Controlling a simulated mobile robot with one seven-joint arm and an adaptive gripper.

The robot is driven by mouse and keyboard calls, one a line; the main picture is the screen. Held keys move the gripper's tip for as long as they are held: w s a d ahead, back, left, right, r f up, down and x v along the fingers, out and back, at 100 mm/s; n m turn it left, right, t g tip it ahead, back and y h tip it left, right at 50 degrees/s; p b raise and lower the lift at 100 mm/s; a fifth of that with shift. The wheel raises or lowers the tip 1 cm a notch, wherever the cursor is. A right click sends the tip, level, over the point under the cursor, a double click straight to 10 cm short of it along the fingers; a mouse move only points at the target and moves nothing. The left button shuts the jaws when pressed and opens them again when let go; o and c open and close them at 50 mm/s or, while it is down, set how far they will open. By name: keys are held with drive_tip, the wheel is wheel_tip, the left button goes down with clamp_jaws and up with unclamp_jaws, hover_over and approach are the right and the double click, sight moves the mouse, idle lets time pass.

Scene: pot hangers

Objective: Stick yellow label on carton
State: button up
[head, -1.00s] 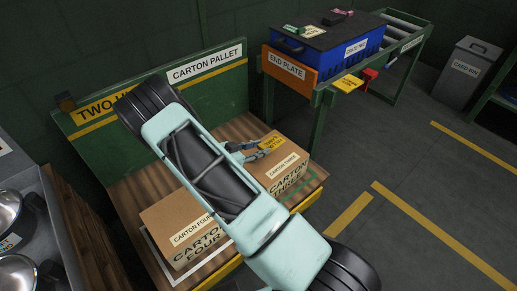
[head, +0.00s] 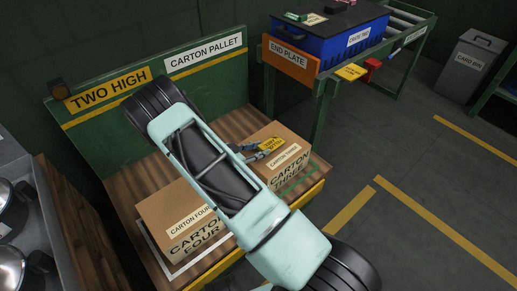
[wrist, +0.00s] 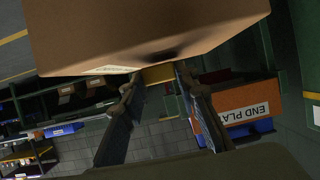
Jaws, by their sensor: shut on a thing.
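A yellow label (head: 268,145) with dark print is pinched at the tips of my gripper (head: 257,151), which is shut on it. In the head view both appear over the top of the carton marked CARTON THREE (head: 292,168). In the wrist view the yellow label (wrist: 158,75) shows edge-on between the fingertips, close against a brown carton (wrist: 110,30) with a dark shadow there. I cannot tell whether the label touches the carton. A second carton, CARTON FOUR (head: 160,207), stands at the left, partly hidden by my arm.
Both cartons stand on a wooden pallet (head: 222,122) with a green back board (head: 215,75) behind. A green conveyor (head: 330,85) with an orange end plate (head: 290,57) and blue crate (head: 345,42) is at the back right. A steel surface with pots is at the left.

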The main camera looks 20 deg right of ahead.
drive_tip(key=shift+f+b, duration=0.35)
drive_tip(key=shift+f, duration=0.1)
idle(0.5)
drive_tip(key=o, duration=0.9)
drive_tip(key=shift+a, duration=0.1)
drive_tip(key=v, duration=1.2)
